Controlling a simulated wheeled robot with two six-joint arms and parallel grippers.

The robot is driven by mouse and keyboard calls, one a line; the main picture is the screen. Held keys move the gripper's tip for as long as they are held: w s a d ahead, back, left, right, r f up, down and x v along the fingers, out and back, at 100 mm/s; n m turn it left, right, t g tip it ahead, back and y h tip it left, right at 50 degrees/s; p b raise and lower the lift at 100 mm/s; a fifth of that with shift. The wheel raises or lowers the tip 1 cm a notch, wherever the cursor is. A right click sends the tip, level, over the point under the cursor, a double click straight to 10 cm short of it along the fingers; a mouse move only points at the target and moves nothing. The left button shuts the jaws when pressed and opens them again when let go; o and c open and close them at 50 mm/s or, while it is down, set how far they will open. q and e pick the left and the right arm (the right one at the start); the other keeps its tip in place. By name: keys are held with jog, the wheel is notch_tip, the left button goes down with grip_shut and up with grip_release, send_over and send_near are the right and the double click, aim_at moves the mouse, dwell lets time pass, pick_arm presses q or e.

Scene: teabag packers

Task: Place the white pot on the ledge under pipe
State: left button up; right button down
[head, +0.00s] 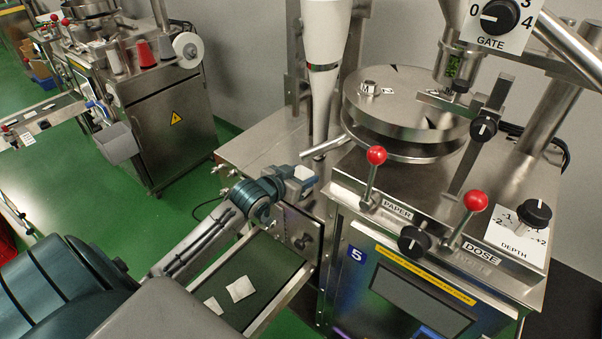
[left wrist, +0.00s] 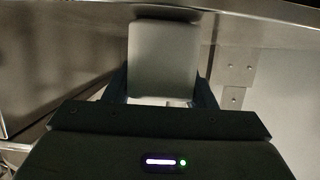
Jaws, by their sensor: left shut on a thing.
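My left gripper (head: 295,184) reaches in from the left, over the machine's side and above the conveyor. In the left wrist view my left gripper (left wrist: 162,90) is shut on the white pot (left wrist: 162,58), a pale, box-like shape between the two fingers. In the head view only a small pale part of the pot (head: 304,173) shows at the fingertips. A slanted metal pipe (head: 326,147) sticks out from the machine just above and right of the gripper. The steel ledge (head: 255,150) lies behind and below the pipe. My right gripper is not in view.
A dark conveyor (head: 262,267) with pale teabags (head: 240,288) runs below my left arm. Red-knobbed levers (head: 376,156) and a round steel drum (head: 405,105) stand to the right. A white tapered column (head: 325,40) rises behind the pipe.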

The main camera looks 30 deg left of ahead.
pick_arm(q)
jog(key=shift+f, duration=0.1)
jog(key=o, duration=0.9)
jog(key=shift+o, duration=0.2)
jog(key=shift+s, duration=0.35)
jog(key=d+v, duration=0.1)
jog(key=v, duration=1)
jog(key=shift+a+r, duration=0.35)
jog(key=shift+a, duration=0.15)
